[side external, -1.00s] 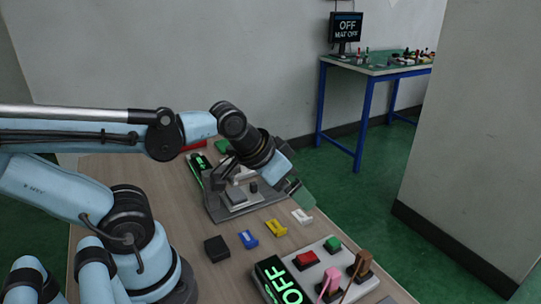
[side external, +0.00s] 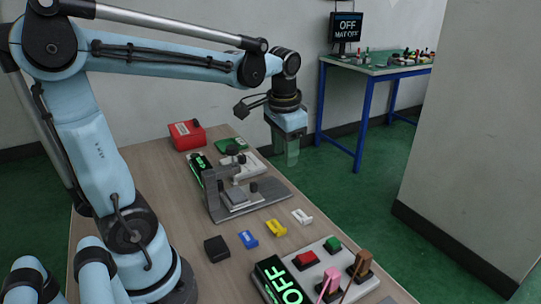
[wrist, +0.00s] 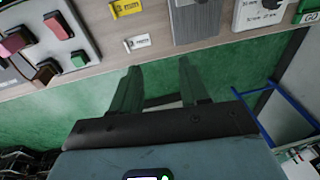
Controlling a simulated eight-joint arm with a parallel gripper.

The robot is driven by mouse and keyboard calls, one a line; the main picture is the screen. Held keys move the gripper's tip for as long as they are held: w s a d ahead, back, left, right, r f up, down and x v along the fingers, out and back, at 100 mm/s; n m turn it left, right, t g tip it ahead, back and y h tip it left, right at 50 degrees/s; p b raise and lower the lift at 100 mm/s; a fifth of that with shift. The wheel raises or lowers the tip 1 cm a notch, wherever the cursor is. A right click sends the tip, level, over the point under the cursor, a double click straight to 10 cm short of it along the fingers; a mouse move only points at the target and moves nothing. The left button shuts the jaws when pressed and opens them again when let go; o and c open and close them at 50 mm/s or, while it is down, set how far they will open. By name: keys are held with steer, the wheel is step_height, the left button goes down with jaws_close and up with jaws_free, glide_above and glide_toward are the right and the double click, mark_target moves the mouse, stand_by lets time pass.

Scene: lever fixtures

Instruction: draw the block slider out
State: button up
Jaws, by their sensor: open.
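A grey metal fixture (side external: 268,196) on the table carries a light grey block (side external: 238,196) with a black knob (side external: 254,187); it looks like the block slider. An upright grey bracket stands at its left side. Part of a grey fixture (wrist: 194,22) shows at the top of the wrist view, but I cannot tell how far its block is out. My gripper (side external: 291,158) is raised at the table's far right edge, apart from the fixture and pointing down. In the wrist view its two green fingers (wrist: 160,90) are spread with nothing between them.
A white fixture with a black knob (side external: 232,150) stands just behind. A red box (side external: 187,135) is at the back. Black (side external: 217,249), blue (side external: 248,239), yellow (side external: 276,228) and white (side external: 302,216) pieces lie in front. A button panel (side external: 322,262) stands nearer. Green floor lies beyond the table edge.

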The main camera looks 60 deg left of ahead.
mark_target(254, 183)
steer(key=w+a+f+g+h, duration=0.1)
steer(key=w+a+f+g, duration=0.15)
steer(key=a+g, duration=0.55)
steer(key=s+f, duration=0.1)
steer(key=f, duration=0.2)
steer(key=s+a+f+t, duration=0.1)
steer(key=s+f, duration=0.1)
steer(key=f, duration=0.2)
steer(key=s+a+f+t, duration=0.1)
steer(key=s+f, duration=0.1)
steer(key=f, duration=0.2)
steer(key=shift+a+f, duration=0.1)
steer(key=shift+f, duration=0.05)
jaws_close()
